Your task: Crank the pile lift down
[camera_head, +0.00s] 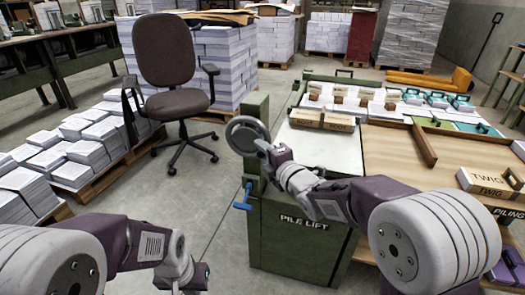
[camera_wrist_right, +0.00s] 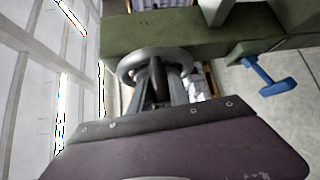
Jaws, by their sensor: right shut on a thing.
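The pile lift (camera_head: 300,240) is a green cabinet with a pale top and white lettering, right of centre in the head view. A grey handwheel (camera_head: 234,137) sits at its upper left side; it also shows in the wrist view (camera_wrist_right: 128,70). My right gripper (camera_head: 262,147) is at the wheel's right side, shut on the handwheel's grip. In the wrist view its fingers (camera_wrist_right: 157,88) close around a dark upright part at the wheel, and the exact contact is partly hidden.
A blue lever (camera_head: 243,197) sticks out from the cabinet's left face, below the wheel. An office chair (camera_head: 172,75) stands at the back left. Paper stacks lie on a pallet (camera_head: 105,178) at left. A wooden worktable (camera_head: 400,148) adjoins the lift. Grey floor is free before the chair.

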